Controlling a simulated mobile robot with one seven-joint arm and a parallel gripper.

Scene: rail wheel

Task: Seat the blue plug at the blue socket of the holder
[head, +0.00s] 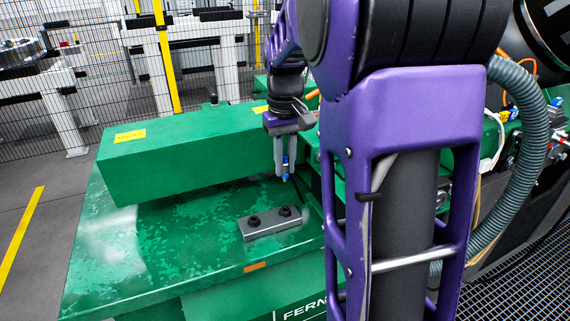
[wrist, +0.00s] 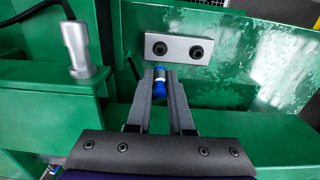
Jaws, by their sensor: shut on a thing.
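My gripper (head: 282,160) is shut on the blue plug (head: 285,168), which points down from the fingertips above the green surface. In the wrist view the plug (wrist: 159,84) sits between the two grey fingers (wrist: 160,78), blue with a pale band. I cannot tell which socket is blue.
A long green beam (head: 190,157) runs behind the holder. The green bed (head: 170,245) is bare to the holder's left. A silver post with a round base (wrist: 77,50) stands left of my gripper in the wrist view. My purple arm hides the right side.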

